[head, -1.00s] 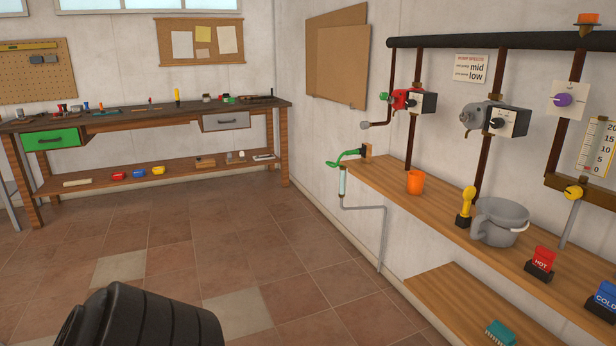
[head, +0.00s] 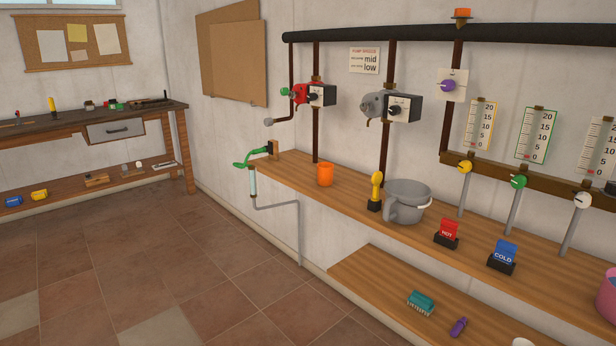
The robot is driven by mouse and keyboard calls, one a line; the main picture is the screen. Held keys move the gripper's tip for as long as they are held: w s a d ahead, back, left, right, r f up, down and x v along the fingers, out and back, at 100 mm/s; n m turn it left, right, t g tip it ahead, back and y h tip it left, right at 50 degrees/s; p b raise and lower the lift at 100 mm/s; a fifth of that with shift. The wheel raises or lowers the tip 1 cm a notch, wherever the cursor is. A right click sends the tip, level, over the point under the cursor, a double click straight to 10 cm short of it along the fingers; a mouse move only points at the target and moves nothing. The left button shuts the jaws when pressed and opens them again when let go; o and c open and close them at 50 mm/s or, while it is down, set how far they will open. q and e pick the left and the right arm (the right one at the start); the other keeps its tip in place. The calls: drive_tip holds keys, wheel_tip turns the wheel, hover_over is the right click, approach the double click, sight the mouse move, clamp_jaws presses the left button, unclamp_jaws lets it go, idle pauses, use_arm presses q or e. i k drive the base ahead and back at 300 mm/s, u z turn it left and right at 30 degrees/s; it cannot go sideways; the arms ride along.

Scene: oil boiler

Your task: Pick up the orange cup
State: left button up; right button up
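The orange cup (head: 325,174) stands upright on the upper wooden shelf (head: 290,178) along the right wall, near the shelf's left end. It stands apart from the green-handled tap to its left and the yellow-handled item to its right. Neither of my grippers shows in the head view, so I cannot see whether they are open or shut.
Near the cup are a green tap (head: 258,157), a yellow-handled item (head: 375,190) and a grey pot (head: 406,202). Red HOT (head: 448,232) and blue COLD (head: 503,255) blocks sit further right. Pipes rise behind the shelf. A lower shelf (head: 380,285) juts out below. The tiled floor is clear.

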sight(325, 169)
drive_tip(key=u, duration=0.65)
drive_tip(key=i, duration=0.85)
drive_tip(key=u, duration=0.45)
drive_tip(key=i, duration=1.15)
drive_tip(key=z, duration=0.55)
